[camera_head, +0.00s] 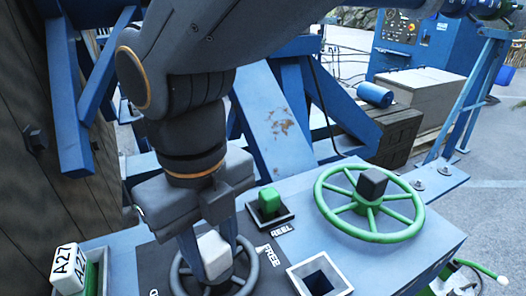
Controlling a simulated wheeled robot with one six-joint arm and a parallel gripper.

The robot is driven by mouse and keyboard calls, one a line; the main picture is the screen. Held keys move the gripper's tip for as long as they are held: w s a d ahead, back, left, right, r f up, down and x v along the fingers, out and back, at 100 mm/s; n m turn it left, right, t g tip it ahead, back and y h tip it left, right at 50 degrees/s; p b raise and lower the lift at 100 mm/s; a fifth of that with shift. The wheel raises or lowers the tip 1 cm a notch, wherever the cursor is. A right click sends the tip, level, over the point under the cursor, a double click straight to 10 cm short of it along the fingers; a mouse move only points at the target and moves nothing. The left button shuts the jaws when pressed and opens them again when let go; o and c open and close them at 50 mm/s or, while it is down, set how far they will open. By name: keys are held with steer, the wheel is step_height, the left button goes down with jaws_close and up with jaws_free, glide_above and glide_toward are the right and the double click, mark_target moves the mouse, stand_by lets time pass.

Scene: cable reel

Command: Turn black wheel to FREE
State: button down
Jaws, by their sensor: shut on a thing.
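The black wheel (248,265) lies on the blue panel at the bottom centre, partly covered by my arm. My gripper (212,262) points down over it, with its fingers around the pale grey knob (213,252) that stands up at the wheel. The gripper is shut on this knob. The white FREE label (271,256) shows on a dark plate just right of the wheel. Another marking at the lower left of the wheel is mostly cut off. The wheel's near edge runs out of the picture.
A green wheel (324,205) with a black knob (371,183) stands to the right. An empty square socket (319,277) is right of the black wheel. A white A27 block (68,268) stands at the left.

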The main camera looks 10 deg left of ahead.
steer(key=c, duration=1.2)
jaws_free()
steer(key=shift+r+b, duration=0.75)
steer(key=shift+r, duration=3.2)
